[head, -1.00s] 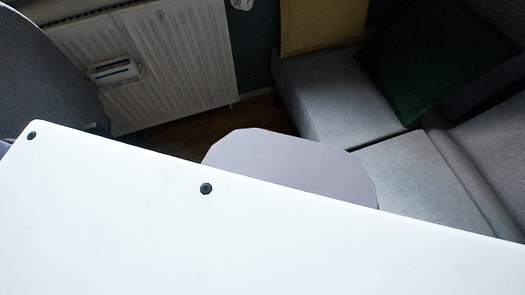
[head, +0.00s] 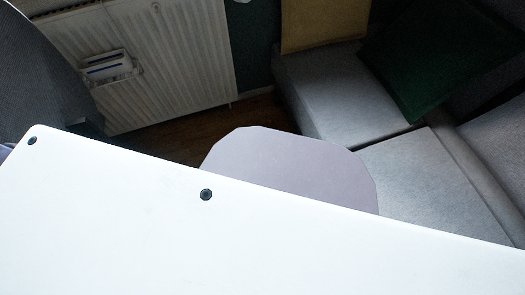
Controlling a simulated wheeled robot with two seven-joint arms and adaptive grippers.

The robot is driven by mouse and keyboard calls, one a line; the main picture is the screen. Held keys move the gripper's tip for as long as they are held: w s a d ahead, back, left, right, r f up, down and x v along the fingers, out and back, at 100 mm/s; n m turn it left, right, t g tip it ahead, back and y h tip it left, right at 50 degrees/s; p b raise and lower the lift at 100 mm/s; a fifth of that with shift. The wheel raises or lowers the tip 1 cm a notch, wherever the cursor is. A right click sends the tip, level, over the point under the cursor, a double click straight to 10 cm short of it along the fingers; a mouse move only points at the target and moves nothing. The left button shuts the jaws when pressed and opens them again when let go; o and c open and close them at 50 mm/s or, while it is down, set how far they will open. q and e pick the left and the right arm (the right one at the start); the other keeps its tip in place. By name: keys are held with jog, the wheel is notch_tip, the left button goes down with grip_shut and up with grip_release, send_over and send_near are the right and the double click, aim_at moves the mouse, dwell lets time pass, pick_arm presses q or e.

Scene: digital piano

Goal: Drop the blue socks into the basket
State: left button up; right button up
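Neither the blue socks nor the basket shows in the head view. Neither of my grippers is in the picture. A large white flat surface (head: 260,245) fills the lower part of the view. It has a small dark round fitting (head: 206,194) near its far edge and another (head: 32,141) at its left corner.
A pale mauve rounded panel (head: 290,165) juts out past the white edge. A grey sofa (head: 335,90) with a dark green cushion (head: 440,60) and a tan cushion (head: 322,22) stands at the right. A white radiator (head: 180,60) is at the upper left. Dark floor (head: 220,120) shows between.

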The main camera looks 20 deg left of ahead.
pick_arm(q)
jog(key=shift+f, duration=0.1)
pick_arm(e)
jog(key=shift+w+r, duration=0.1)
jog(key=shift+w, duration=0.2)
pick_arm(q)
jog(key=o, duration=1)
jog(key=shift+o, duration=0.2)
pick_arm(e)
jog(key=shift+s, duration=0.1)
jog(key=shift+s, duration=0.15)
pick_arm(q)
jog(key=shift+v, duration=1.1)
jog(key=v, duration=0.9)
jog(key=shift+s, duration=0.35)
jog(key=shift+r, duration=0.2)
